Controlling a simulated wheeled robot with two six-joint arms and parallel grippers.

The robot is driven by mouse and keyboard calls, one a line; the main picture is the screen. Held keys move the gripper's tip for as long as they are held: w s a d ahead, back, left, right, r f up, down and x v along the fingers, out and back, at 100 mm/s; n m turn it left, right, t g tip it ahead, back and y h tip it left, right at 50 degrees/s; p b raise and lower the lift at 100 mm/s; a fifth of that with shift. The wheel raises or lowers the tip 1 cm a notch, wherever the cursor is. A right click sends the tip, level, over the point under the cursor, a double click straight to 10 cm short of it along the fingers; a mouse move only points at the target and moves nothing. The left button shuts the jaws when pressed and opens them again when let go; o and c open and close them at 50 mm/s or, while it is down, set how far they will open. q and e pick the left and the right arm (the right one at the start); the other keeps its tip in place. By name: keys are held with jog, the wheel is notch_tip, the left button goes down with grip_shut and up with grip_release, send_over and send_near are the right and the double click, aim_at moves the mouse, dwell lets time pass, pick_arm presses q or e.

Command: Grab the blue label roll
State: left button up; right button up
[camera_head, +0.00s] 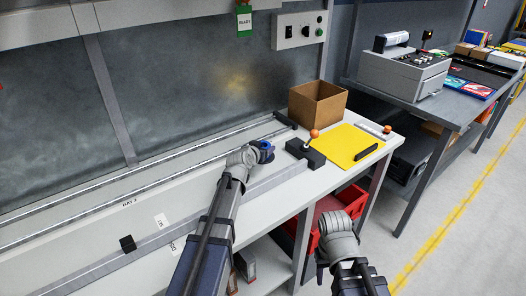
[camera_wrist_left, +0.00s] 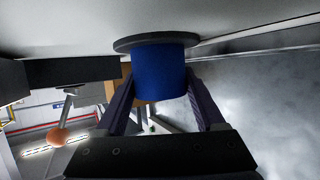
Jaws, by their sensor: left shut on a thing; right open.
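The blue label roll (camera_wrist_left: 158,72) is a blue cylinder with a dark round flange at one end. In the left wrist view it sits between the two fingers of my left gripper (camera_wrist_left: 162,95), which are shut on it. In the head view the blue roll (camera_head: 267,154) shows only in part at the end of my left arm, by the workbench (camera_head: 130,222); my left gripper (camera_head: 262,152) covers the rest. I cannot tell whether the roll touches the bench top. My right gripper (camera_head: 322,272) is low at the right, in front of the bench, and looks empty.
A black block with an orange-knobbed lever (camera_head: 306,152) stands right of the roll. Beyond are a cardboard box (camera_head: 318,104) and a yellow mat (camera_head: 346,147). Metal rails (camera_head: 150,163) run along the bench. A red bin (camera_head: 345,203) is below. Floor at right is clear.

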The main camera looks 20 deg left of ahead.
pick_arm(q)
jog(key=c, duration=0.4)
